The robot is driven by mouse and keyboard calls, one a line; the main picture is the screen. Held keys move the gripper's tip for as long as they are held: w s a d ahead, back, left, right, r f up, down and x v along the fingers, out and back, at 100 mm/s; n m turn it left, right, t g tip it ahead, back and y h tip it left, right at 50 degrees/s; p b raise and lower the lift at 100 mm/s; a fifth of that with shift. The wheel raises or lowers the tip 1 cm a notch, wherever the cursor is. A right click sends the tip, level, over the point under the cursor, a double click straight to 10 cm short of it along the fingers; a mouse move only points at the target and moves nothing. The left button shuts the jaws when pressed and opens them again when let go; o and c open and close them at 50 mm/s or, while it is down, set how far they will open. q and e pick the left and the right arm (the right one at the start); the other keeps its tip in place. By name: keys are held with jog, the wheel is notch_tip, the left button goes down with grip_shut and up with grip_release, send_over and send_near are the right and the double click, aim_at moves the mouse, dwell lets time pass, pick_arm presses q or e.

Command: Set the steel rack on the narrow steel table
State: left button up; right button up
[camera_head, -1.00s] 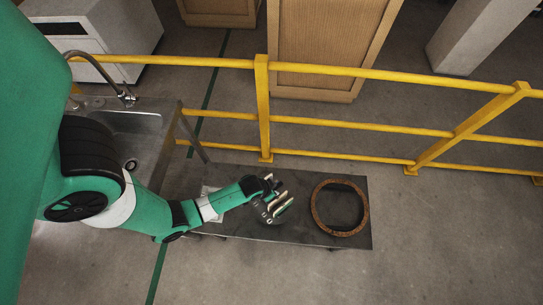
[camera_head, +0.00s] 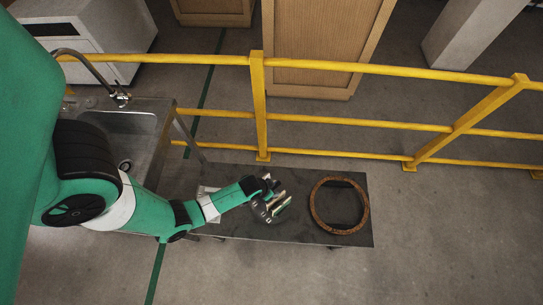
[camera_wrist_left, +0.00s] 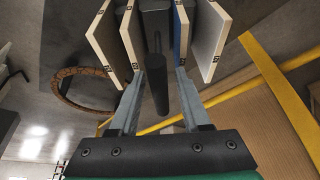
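The steel rack (camera_head: 264,211) is dark grey and carries several pale tiles. It is over the middle of the narrow steel table (camera_head: 240,228); I cannot tell whether its base touches the top. In the left wrist view the rack's dark bar (camera_wrist_left: 157,85) lies between my fingers, with tiles on both sides. My left gripper (camera_head: 268,183) is at the rack; the wrist view shows its fingers (camera_wrist_left: 160,73) apart, with a gap beside the bar. The arm partly hides the table's left part. My right gripper is not in view.
A brown ring (camera_head: 317,217) lies on the table's right part, right of the rack. A pale flat item (camera_head: 207,213) is under my wrist. A sink (camera_head: 130,122) stands at the left. Yellow railing (camera_head: 259,110) runs behind the table. The floor in front is clear.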

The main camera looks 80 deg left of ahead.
pick_arm(q)
jog(key=p+v, duration=0.8)
jog(key=v, duration=0.4)
jog(key=shift+w+p, duration=0.15)
jog(key=shift+p, duration=0.25)
jog(key=shift+s+d+r, duration=0.1)
jog(key=shift+s, duration=0.1)
